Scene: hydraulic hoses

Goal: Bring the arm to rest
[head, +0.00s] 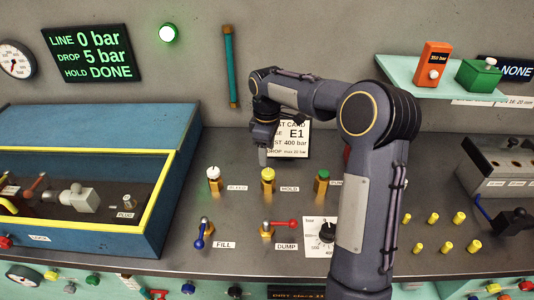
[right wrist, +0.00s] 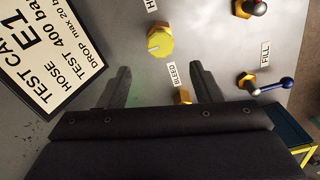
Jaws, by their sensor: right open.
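My right arm (head: 372,190) rises from the bottom of the head view, bends at a high elbow and reaches left over the bench. Its gripper (head: 263,157) points down in front of the test card (head: 296,139), above the valve panel. In the right wrist view the two fingers of the gripper (right wrist: 162,82) stand wide apart with nothing between them. The yellow HOLD knob (right wrist: 160,41) lies beyond the fingers, and the brass BLEED fitting (right wrist: 184,97) shows partly between them. The gripper appears clear of both. My left gripper is out of view.
The blue FILL lever (head: 200,236) and red DUMP lever (head: 284,223) stand at the front. A shelf (head: 412,76) holds orange and green devices. The screen (head: 92,53) reads LINE 0 bar, DROP 5 bar, HOLD DONE; a green lamp (head: 168,33) glows.

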